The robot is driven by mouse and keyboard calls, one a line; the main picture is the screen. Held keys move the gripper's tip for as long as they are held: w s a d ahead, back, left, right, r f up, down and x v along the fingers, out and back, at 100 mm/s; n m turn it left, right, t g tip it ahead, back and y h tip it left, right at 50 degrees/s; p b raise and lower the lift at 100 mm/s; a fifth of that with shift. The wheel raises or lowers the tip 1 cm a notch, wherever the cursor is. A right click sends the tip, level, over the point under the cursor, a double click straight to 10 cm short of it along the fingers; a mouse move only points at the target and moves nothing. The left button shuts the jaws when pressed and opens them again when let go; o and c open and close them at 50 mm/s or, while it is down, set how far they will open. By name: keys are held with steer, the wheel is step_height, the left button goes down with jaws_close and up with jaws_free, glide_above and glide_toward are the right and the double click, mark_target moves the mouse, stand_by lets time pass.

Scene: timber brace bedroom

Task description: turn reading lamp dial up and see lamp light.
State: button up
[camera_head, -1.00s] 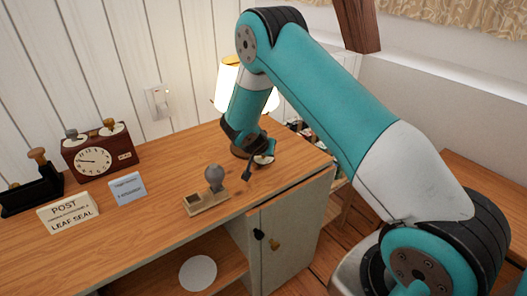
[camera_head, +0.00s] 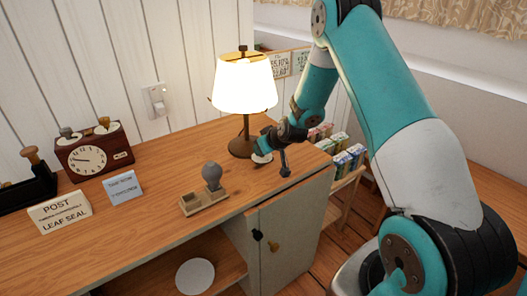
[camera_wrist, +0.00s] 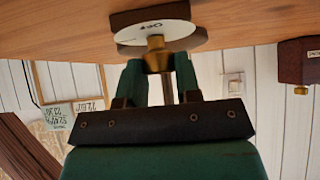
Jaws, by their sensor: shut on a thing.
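The reading lamp (camera_head: 244,84) stands at the back of the cabinet top, and its shade glows bright, warm white. Its dial is a pale disc (camera_head: 262,158) on the wood in front of the lamp's dark base. In the wrist view the dial (camera_wrist: 178,30) carries the word OFF and a brass knob (camera_wrist: 155,44) at its middle. My gripper (camera_head: 266,147) reaches down to the dial from the right. In the wrist view my gripper (camera_wrist: 158,66) has its two fingers on either side of the knob, shut on it.
A small wooden stand with a grey round-topped piece (camera_head: 212,176) sits near the front edge. A clock (camera_head: 92,153), cards and a black holder (camera_head: 30,183) are at left. A wall switch (camera_head: 156,101) is behind. Cartons (camera_head: 346,160) sit on a lower shelf at right.

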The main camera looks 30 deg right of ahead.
steer(key=shift+d+n+y+b, duration=0.1)
steer(key=shift+n+y+b, duration=0.65)
steer(key=shift+n, duration=0.25)
steer(key=o, duration=0.9)
steer(key=shift+o, duration=0.2)
steer(key=v, duration=1.7)
steer(key=shift+d+r+b, duration=0.2)
steer(key=shift+r+b, duration=0.05)
steer(key=shift+b, duration=0.1)
steer(key=shift+w, duration=0.1)
